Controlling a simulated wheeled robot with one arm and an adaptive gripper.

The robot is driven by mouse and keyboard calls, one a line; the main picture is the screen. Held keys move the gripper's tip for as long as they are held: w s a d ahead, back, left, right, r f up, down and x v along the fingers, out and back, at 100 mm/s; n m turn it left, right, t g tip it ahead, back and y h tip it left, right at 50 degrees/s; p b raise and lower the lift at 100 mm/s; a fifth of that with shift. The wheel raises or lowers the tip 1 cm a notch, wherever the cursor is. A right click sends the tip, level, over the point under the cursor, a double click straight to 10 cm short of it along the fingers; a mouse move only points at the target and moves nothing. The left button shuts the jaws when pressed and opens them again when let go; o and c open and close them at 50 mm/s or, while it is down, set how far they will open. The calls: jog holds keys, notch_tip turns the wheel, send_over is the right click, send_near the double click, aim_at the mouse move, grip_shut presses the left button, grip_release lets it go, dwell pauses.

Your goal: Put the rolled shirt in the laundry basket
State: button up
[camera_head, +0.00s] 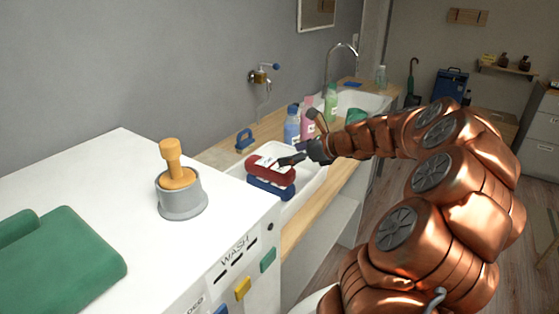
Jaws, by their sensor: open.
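A dark red rolled cloth (268,170) with a white patch, which looks like the rolled shirt, lies on top of a dark blue piece (268,189). Both are at the near end of a white basin-like container (318,184) set in the wooden counter. My gripper (296,151) is open, with its dark fingers at the right end of the red roll. I cannot tell whether they touch it. My copper arm hides part of the counter. No thing in view is clearly a laundry basket.
A white machine (95,172) at the left bears a green folded cloth (75,255) and a grey pot with an orange-handled plunger (180,192). Several bottles (308,119) stand behind my gripper, near the tap and sink (362,101). Wooden floor (375,210) shows at the right.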

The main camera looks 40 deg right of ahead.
jog(key=v, duration=0.4)
jog(key=shift+s+d+r+b, duration=0.1)
jog(key=shift+s+r+b, duration=0.05)
jog(key=shift+s+b, duration=0.15)
